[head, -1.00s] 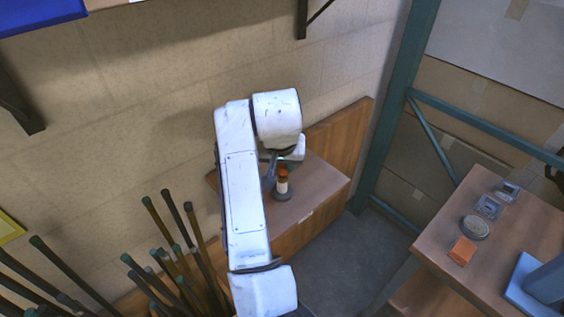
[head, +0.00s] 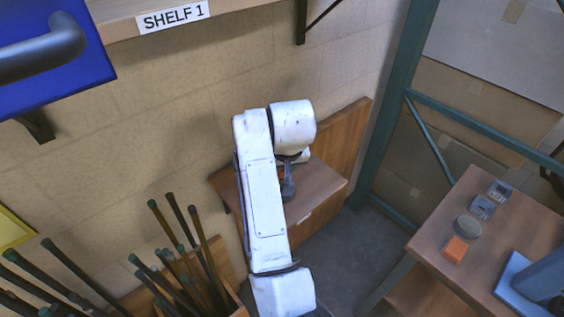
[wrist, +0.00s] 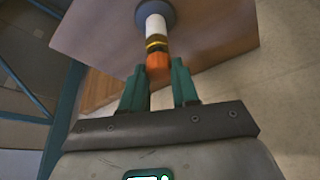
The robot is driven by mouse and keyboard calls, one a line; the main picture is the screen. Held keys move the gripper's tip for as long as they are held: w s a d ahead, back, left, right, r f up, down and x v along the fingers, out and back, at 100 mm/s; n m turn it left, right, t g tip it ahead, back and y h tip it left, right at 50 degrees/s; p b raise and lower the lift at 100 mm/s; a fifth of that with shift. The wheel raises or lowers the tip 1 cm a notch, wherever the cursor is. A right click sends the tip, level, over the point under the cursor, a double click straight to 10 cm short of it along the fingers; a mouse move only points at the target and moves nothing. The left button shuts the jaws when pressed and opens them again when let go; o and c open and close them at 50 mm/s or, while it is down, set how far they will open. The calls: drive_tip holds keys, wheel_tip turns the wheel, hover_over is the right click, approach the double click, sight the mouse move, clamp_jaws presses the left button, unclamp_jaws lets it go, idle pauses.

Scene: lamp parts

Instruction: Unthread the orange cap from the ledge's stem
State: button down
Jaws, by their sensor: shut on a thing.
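The orange cap (wrist: 158,63) sits at the end of the white stem (wrist: 156,27), with a yellow and dark band between them. The stem rises from a round grey base (wrist: 157,12) on the brown ledge (wrist: 95,35). My gripper (wrist: 157,72) has its two green fingers on either side of the cap and is shut on it. The cap still lines up with the stem; whether its thread is engaged cannot be told. In the head view the ledge (head: 324,185) shows beside my white arm, which mostly hides the cap and stem.
A bin of dark rods (head: 185,245) stands at the lower left. A shelf with a blue panel (head: 85,75) is at the upper left. A teal post (head: 396,100) stands right of the ledge. A side table (head: 425,245) holds an orange block (head: 455,249) and small parts.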

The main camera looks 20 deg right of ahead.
drive_tip(key=shift+r+n+p, duration=0.2)
drive_tip(key=shift+n+p, duration=0.1)
drive_tip(key=shift+p, duration=0.05)
drive_tip(key=shift+d+f+n+y, duration=0.15)
drive_tip(key=shift+n+y, duration=0.25)
drive_tip(key=shift+n, duration=0.2)
drive_tip(key=shift+n+y, duration=0.3)
drive_tip(key=shift+n, duration=0.6)
drive_tip(key=shift+d+n+y, duration=0.1)
drive_tip(key=shift+n+y, duration=0.3)
drive_tip(key=shift+n, duration=0.5)
drive_tip(key=n+y, duration=0.1)
drive_tip(key=n, duration=0.2)
drive_tip(key=shift+w, duration=0.1)
drive_tip(key=shift+n+g+y, duration=0.3)
drive_tip(key=shift+n+g, duration=0.2)
drive_tip(key=shift+n, duration=0.5)
